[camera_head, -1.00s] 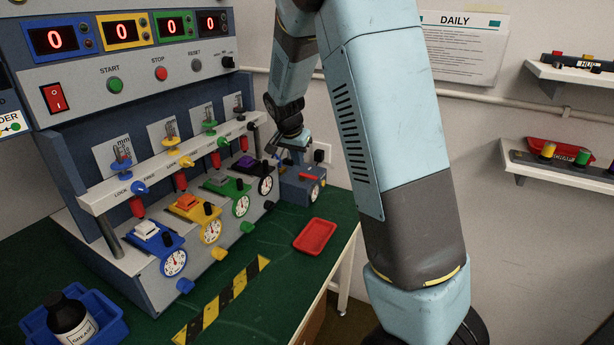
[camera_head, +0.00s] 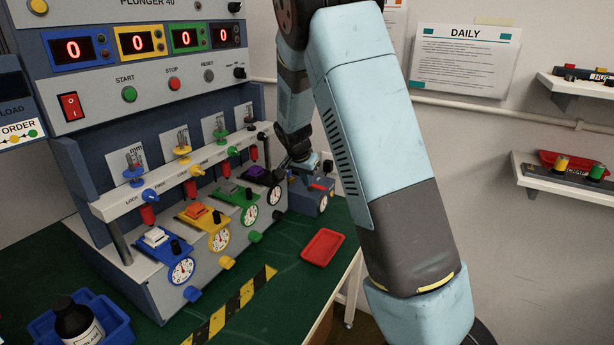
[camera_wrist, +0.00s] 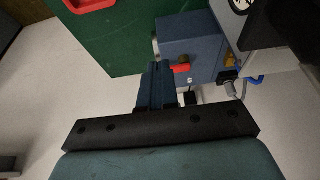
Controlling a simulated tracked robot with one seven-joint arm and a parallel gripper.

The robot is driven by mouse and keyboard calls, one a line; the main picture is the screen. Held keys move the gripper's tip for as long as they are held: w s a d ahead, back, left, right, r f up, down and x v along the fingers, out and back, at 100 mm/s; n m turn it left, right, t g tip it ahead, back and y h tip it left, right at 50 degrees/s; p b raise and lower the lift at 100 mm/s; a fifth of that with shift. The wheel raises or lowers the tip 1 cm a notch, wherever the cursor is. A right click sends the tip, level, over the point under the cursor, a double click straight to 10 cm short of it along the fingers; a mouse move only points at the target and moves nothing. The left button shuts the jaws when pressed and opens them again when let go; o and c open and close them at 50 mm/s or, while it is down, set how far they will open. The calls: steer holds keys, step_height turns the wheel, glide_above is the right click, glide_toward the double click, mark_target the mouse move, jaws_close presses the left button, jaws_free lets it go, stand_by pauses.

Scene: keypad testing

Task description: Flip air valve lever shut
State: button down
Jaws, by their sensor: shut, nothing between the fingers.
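The air valve is a blue box (camera_head: 308,202) at the right end of the green bench, beside the test machine. Its red lever (camera_head: 322,187) shows at the top of the box in the head view, partly hidden by my wrist. In the wrist view the blue box (camera_wrist: 188,42) fills the upper middle, and the red lever (camera_wrist: 181,69) sticks out along its near side. My gripper (camera_wrist: 155,68) is shut and empty, its fingertips just left of the lever. I cannot tell whether they touch it.
The test machine (camera_head: 95,115) with its coloured stations stands left of the valve. A red tray (camera_head: 323,247) lies on the green bench (camera_head: 285,300) in front of it. A grey cable fitting (camera_wrist: 232,86) is right of the box. The wall is close behind.

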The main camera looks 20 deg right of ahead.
steer(key=x, duration=0.4)
steer(key=w+d+x, duration=0.1)
steer(key=x, duration=0.2)
steer(key=shift+d+r, duration=0.15)
steer(key=shift+r, duration=0.15)
steer(key=shift+w+d, duration=0.6)
steer(key=shift+w, duration=0.2)
steer(key=shift+a, duration=0.15)
